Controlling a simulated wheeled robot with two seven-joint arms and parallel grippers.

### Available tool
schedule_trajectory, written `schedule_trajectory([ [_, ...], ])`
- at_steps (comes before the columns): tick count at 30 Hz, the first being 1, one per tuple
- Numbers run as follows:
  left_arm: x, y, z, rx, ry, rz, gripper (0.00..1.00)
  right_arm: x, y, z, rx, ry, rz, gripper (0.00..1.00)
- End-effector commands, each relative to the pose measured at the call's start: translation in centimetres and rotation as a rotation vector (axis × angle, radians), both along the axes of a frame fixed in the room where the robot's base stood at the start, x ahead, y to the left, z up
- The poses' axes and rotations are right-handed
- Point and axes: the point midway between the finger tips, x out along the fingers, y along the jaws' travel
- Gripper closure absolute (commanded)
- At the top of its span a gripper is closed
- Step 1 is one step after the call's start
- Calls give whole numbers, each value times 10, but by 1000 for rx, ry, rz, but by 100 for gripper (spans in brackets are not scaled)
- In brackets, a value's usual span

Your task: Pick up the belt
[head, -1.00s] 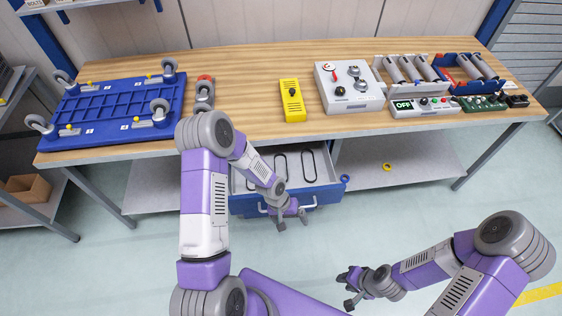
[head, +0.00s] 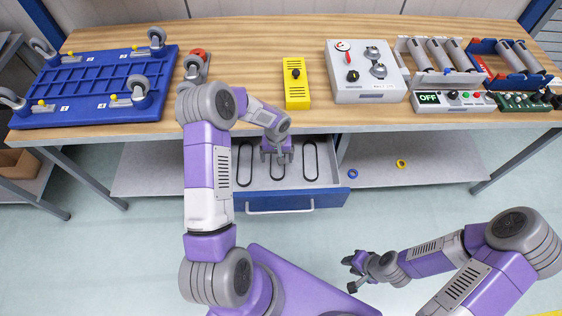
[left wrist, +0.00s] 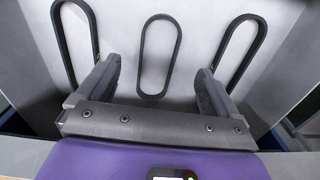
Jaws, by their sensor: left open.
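Three black belts, each a long narrow loop, lie side by side in the open drawer (head: 325,178): a left belt (head: 240,163), a middle belt (head: 277,172) and a right belt (head: 315,160). My left gripper (head: 278,158) is open over the drawer, above the middle belt, and hides part of it. In the left wrist view the middle belt (left wrist: 143,60) shows ahead, between the open fingers, with the left belt (left wrist: 65,45) and right belt (left wrist: 235,60) to either side. My right gripper (head: 350,273) is out over the floor, away from the drawer; its fingers look apart.
The wooden table (head: 240,60) overhangs the drawer. On it are a blue wheeled platform (head: 95,85), a yellow control box (head: 296,85), a white switch box (head: 365,75) and roller racks (head: 440,55). Blue (head: 353,173) and yellow (head: 401,163) rings lie on the lower shelf.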

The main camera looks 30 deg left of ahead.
Motion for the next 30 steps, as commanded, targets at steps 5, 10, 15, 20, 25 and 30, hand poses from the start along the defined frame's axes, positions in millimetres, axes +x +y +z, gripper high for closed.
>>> schedule_trajectory([
  [5,0,0,-18,-1,2,0,6,0,0,-4,0,1,0,68],
  [10,1,0,-39,-2,1,1,6,0,0,-7,0,1,0,68],
  [15,3,1,-65,-2,1,2,6,0,0,-12,0,0,0,68],
  [20,4,1,-76,-1,-2,1,6,0,0,-14,0,0,0,68],
  [25,4,1,-76,-1,-3,1,6,0,0,-13,0,0,0,68],
  [30,4,1,-75,-1,-3,1,26,0,0,-13,0,0,0,68],
])
